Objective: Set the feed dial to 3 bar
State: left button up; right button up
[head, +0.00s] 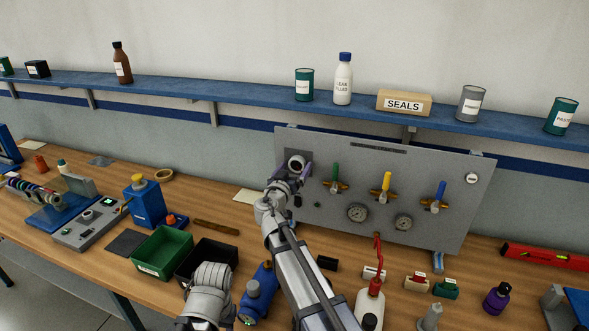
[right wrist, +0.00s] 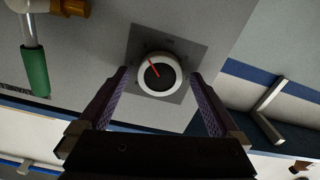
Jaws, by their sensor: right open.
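The feed dial (right wrist: 168,85) has a white rim, a dark face and a red pointer, and sits on a dark square plate. The pointer tilts to the upper left in the right wrist view; I cannot read a scale value. In the head view the dial (head: 296,161) shows at the panel's upper left, partly hidden by my right gripper (head: 294,168). That gripper is open, its two purple-padded fingers on either side of the dial with gaps beside the rim. My left gripper's fingers do not show; only a grey part of that arm shows at the bottom.
The grey panel (head: 455,185) carries green (head: 335,172), yellow (head: 387,182) and blue (head: 440,190) valve handles and two gauges. A red-tubed bottle (head: 370,300), a green bin (head: 163,252) and a black bin (head: 190,262) stand on the bench. A shelf (head: 240,95) runs above.

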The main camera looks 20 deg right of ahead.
jog(key=c, duration=1.4)
jog(key=shift+n, duration=0.3)
jog(key=n, duration=0.6)
jog(key=shift+n, duration=0.3)
jog(key=n, duration=1.2)
jog(key=shift+f+n, duration=0.1)
jog(key=shift+n, duration=0.2)
jog(key=n, duration=0.7)
